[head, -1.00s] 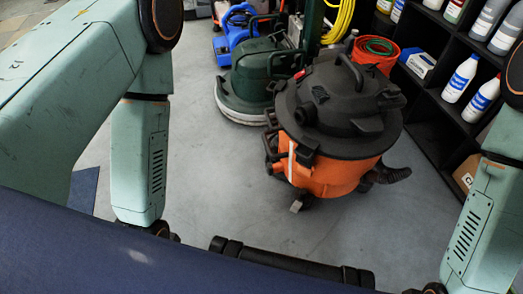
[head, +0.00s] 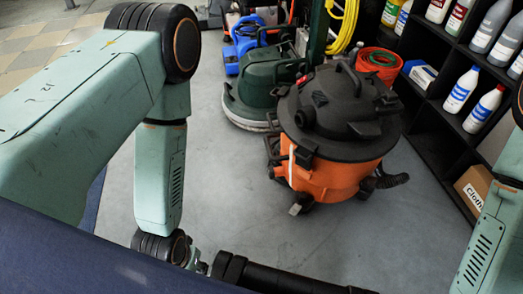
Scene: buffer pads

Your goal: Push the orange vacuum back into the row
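The orange vacuum (head: 325,181) with its black lid (head: 345,115) stands upright on the grey floor, in the middle right of the head view. A black hose end sticks out at its right side. Behind it to the left is a green floor machine (head: 262,82), and behind that a blue machine (head: 245,38); together they form a row going back. My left arm comes in from the left and my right arm shows at the right edge. Both arms are apart from the vacuum.
A black shelf (head: 432,118) with several bottles and a cardboard box (head: 474,188) runs along the right, close to the vacuum. A red-orange bucket (head: 379,62) stands behind the vacuum. A black bar (head: 290,281) crosses the bottom. Open floor (head: 250,210) lies in front and left.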

